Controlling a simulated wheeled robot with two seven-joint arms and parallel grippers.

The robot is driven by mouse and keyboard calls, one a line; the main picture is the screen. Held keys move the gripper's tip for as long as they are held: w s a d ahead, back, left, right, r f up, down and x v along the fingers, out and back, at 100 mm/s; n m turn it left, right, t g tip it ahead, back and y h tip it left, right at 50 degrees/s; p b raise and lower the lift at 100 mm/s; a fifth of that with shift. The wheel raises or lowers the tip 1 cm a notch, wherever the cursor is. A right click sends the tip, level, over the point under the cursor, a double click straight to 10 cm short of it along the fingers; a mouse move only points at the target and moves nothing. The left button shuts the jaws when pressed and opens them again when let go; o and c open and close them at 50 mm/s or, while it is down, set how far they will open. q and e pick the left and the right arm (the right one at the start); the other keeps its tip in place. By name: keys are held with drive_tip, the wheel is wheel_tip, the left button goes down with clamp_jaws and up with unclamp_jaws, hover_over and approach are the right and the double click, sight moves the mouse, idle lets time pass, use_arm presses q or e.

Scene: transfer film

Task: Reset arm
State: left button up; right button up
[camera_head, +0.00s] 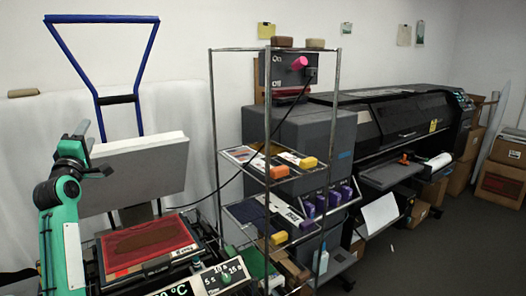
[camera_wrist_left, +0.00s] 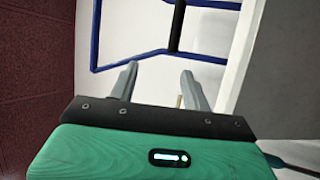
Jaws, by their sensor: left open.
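My left gripper (camera_head: 84,130) is raised at the left of the head view, on a green and black arm, in front of the press's upright white block (camera_head: 140,165). In the left wrist view my left gripper (camera_wrist_left: 160,82) has its two grey fingers apart with nothing between them. The blue handle frame (camera_head: 97,50) stands up behind the block, with a black grip (camera_head: 117,99) across it. Blue bars (camera_wrist_left: 115,62) also show beyond the fingers in the left wrist view, apart from them. My right gripper is not in view.
A dark red film sheet (camera_head: 146,246) lies on the press bed below the raised block. A metal rack (camera_head: 337,120) with orange, yellow and purple items stands to the right. Beyond it is a large black printer (camera_head: 400,125). Cardboard boxes (camera_head: 497,185) stand far right.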

use_arm(q)
drive_tip(key=s+d+f+m+g+h, duration=0.1)
drive_tip(key=s+d+f+m+g, duration=0.3)
drive_tip(key=f, duration=0.7)
drive_tip(key=s+d+f+m+g+h, duration=0.2)
drive_tip(key=s+d+f+m, duration=0.3)
drive_tip(key=f, duration=0.6)
drive_tip(key=s+d+f+m+g+h, duration=0.1)
drive_tip(key=s+d+f+m+g, duration=0.25)
drive_tip(key=f, duration=0.75)
drive_tip(key=s+d+f+m+g, duration=0.1)
drive_tip(key=s+d+f+g, duration=0.1)
drive_tip(key=s+d+f, duration=0.35)
drive_tip(key=s+d+f+m+g, duration=0.2)
drive_tip(key=s+f, duration=0.5)
drive_tip(key=s, duration=0.3)
drive_tip(key=s+d+f+m+g, duration=0.2)
drive_tip(key=s+f+g, duration=0.1)
drive_tip(key=s, duration=0.8)
drive_tip(key=s+d+f+m+g, duration=0.2)
drive_tip(key=s+f+g, duration=0.1)
drive_tip(key=s, duration=0.7)
wheel_tip(320, 180, down, 30)
drive_tip(key=s+a+f+g, duration=0.2)
drive_tip(key=s+a+f, duration=0.1)
drive_tip(key=s+f, duration=1.6)
drive_tip(key=shift+s+f+m, duration=0.35)
drive_tip(key=shift+s, duration=0.05)
